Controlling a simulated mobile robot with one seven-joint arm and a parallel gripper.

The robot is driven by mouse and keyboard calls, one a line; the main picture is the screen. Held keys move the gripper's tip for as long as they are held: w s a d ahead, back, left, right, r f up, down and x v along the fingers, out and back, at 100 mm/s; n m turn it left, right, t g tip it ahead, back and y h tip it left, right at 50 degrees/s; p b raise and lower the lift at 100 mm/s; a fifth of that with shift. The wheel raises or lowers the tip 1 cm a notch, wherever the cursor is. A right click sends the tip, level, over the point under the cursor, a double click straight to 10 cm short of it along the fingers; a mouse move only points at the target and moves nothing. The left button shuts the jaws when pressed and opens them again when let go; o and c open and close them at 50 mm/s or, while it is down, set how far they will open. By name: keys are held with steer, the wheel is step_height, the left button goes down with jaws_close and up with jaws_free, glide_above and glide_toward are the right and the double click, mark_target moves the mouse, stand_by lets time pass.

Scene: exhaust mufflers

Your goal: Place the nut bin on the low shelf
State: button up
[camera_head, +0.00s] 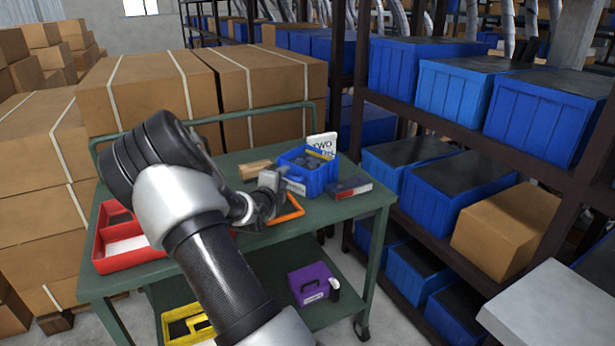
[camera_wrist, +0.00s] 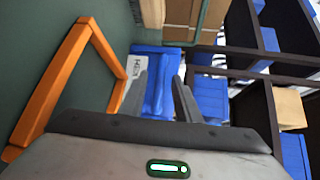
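The nut bin (camera_head: 324,182) is a small blue open bin with dark contents, standing on the green cart's top (camera_head: 345,208). My gripper (camera_head: 283,179) is just left of the bin, low over the cart top. In the wrist view the two fingers (camera_wrist: 160,98) stand apart, with blue bin wall (camera_wrist: 155,66) showing between and beyond them. I cannot tell whether they touch the bin. The cart's low shelf (camera_head: 272,262) is below the top, partly hidden by my arm.
An orange frame (camera_head: 285,212) lies beside my gripper; it also shows in the wrist view (camera_wrist: 62,85). A red tray (camera_head: 120,262) is on the left. The low shelf holds a purple box (camera_head: 308,282), a dark bottle (camera_head: 334,290) and a yellow bin (camera_head: 183,328). A rack stands right.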

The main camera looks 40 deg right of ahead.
jaws_close()
steer(key=shift+r, duration=0.15)
